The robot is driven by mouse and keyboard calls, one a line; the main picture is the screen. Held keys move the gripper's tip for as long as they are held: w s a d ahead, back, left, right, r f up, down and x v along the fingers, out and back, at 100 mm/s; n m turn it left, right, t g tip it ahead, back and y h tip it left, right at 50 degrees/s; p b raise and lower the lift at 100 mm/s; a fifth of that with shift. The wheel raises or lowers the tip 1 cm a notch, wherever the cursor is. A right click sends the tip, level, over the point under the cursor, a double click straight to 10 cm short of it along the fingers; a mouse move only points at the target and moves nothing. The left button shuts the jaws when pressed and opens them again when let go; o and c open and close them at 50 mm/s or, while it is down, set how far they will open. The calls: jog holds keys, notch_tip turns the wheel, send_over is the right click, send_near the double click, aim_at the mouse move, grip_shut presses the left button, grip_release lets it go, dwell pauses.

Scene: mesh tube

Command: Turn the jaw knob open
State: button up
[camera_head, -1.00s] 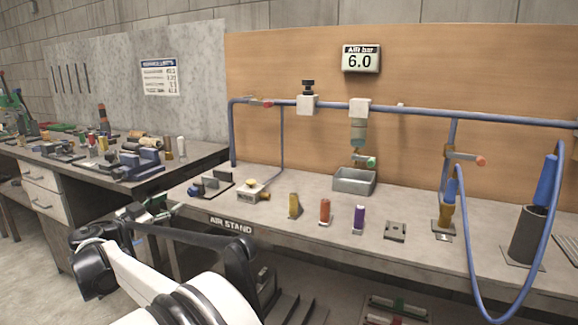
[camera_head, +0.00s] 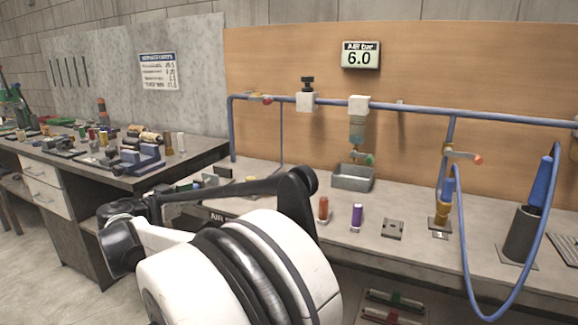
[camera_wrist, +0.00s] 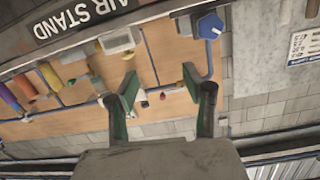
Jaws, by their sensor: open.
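A blue faceted knob (camera_wrist: 210,27) on a small grey fixture shows at the upper right in the wrist view. It looks like the jaw knob, but I cannot tell its turn position. My gripper (camera_wrist: 161,82) is open and empty, its two green-padded fingers spread below the knob in that view, apart from it. In the head view, a small fixture with a dark block (camera_head: 222,171) stands at the left end of the air-stand bench. My arm hides much of it and the gripper there.
The bench (camera_head: 415,262) also carries a red cylinder (camera_head: 323,210), a purple cylinder (camera_head: 356,217), a metal tray (camera_head: 352,178) and a dark cup (camera_head: 522,235). A blue hose (camera_head: 462,250) loops over the front edge at right. The side bench (camera_head: 195,160) is crowded.

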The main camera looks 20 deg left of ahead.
jog(key=w+d+r+n+g+p, duration=0.1)
jog(key=w+d+r, duration=0.1)
jog(key=d, duration=0.6)
jog(key=w+d+r+n+g+p, duration=0.1)
jog(key=w+d+r, duration=0.1)
jog(key=w+d, duration=0.3)
jog(key=w+d+r+g+p, duration=0.1)
jog(key=w+d+r, duration=0.2)
jog(key=d, duration=0.8)
jog(key=shift+w+n, duration=0.2)
jog(key=shift+n, duration=0.2)
jog(key=shift+a, duration=0.1)
